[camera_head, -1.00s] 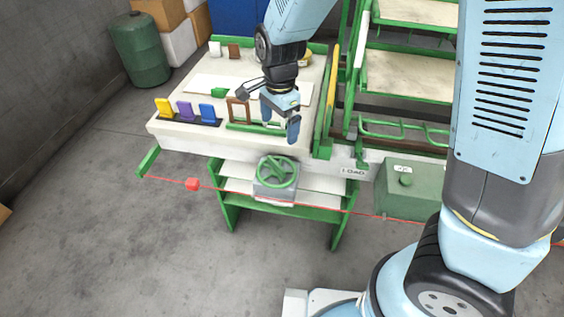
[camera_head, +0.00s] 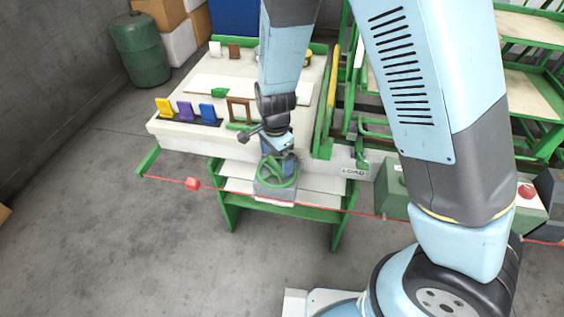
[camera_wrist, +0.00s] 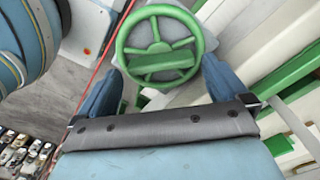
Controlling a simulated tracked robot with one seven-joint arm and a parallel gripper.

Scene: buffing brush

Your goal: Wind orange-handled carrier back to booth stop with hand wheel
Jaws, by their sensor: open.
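The green hand wheel (camera_head: 278,172) is on a grey box at the front of the white bench. It also shows in the wrist view (camera_wrist: 160,45), with its spokes and rim in plain sight. My gripper (camera_head: 277,158) is at the wheel, seen from above. In the wrist view my gripper (camera_wrist: 158,84) is open, with one blue finger on each side of the wheel's lower part. I cannot tell whether the fingers touch the rim. I cannot make out an orange-handled carrier for certain. A small yellow-orange item (camera_head: 307,58) at the bench's back right is too small to identify.
Yellow (camera_head: 165,106), purple (camera_head: 186,109) and blue (camera_head: 208,112) plates stand on the bench's left front. A brown frame (camera_head: 240,110) stands beside them.

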